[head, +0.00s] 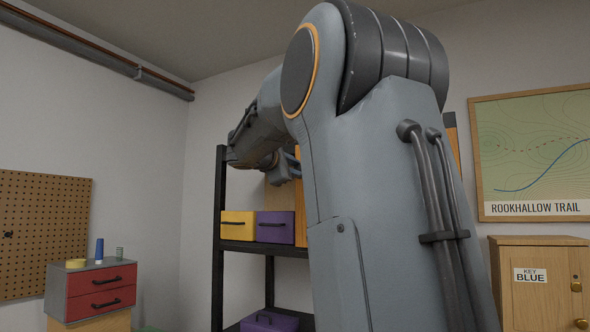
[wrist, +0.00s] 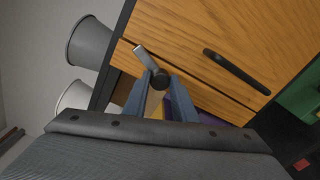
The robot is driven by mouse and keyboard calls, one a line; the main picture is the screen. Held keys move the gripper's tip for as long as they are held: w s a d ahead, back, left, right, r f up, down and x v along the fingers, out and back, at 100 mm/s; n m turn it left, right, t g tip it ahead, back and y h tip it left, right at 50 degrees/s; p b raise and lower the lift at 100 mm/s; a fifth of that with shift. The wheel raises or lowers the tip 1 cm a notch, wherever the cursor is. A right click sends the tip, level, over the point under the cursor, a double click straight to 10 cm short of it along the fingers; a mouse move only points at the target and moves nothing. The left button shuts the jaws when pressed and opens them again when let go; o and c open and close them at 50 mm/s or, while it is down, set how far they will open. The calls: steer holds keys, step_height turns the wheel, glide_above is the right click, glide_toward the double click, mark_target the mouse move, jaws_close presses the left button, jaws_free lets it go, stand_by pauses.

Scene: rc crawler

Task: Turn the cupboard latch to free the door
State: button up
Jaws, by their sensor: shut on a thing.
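In the wrist view, the latch (wrist: 147,59) is a light grey bar with a dark round hub, slanting up and left. My gripper (wrist: 160,79) has its two blue-grey fingers on either side of the hub and is shut on the latch. The wooden cupboard door (wrist: 200,45) with a black bar handle (wrist: 236,71) fills the upper part of the view. In the head view, my arm hides the latch and most of the cupboard.
Two grey cups or pots (wrist: 88,43) stand beside the cupboard in the wrist view. In the head view, a black shelf (head: 219,270) holds a yellow box (head: 238,220) and a purple box (head: 275,222). A wooden cabinet labelled KEY BLUE (head: 540,300) stands at right, a red drawer unit (head: 98,295) at left.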

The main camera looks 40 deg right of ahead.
steer(key=n+p, duration=0.1)
steer(key=n, duration=0.3)
steer(key=shift+n, duration=0.3)
stand_by(0.3)
steer(key=o, duration=1)
steer(key=shift+o, duration=0.2)
steer(key=b+v, duration=0.2)
steer(key=v, duration=0.5)
steer(key=shift+a, duration=0.4)
steer(key=shift+s, duration=0.15)
